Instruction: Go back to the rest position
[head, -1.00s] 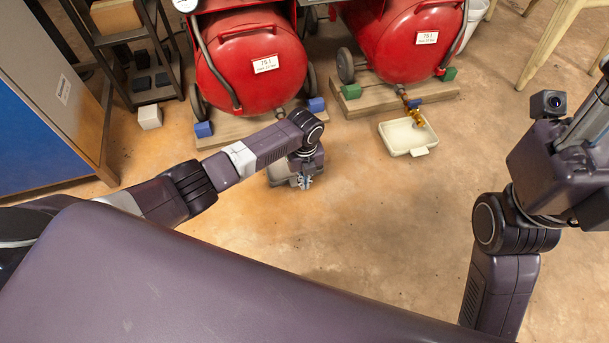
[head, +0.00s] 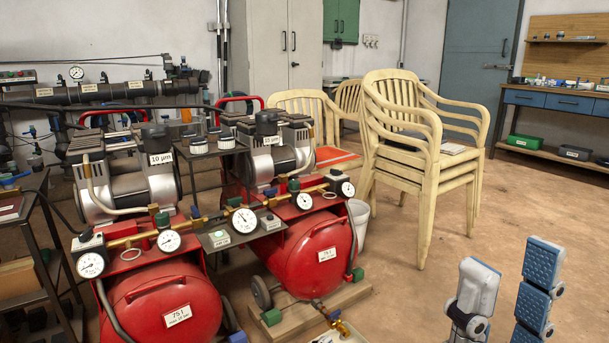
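My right gripper (head: 511,265) is at the bottom right of the head view. Its two fingers, grey with ribbed blue pads, point up and stand well apart with nothing between them. Bare floor shows behind it, and it touches nothing that I can see. The rest of my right arm is below the picture edge. My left gripper is not in view.
Two red compressors (head: 166,311) with gauges and a brass manifold stand at the left. Stacked cream chairs (head: 430,180) stand behind, beside a white bucket (head: 357,228). A workbench (head: 549,101) is at the far right. The floor (head: 560,215) between is clear.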

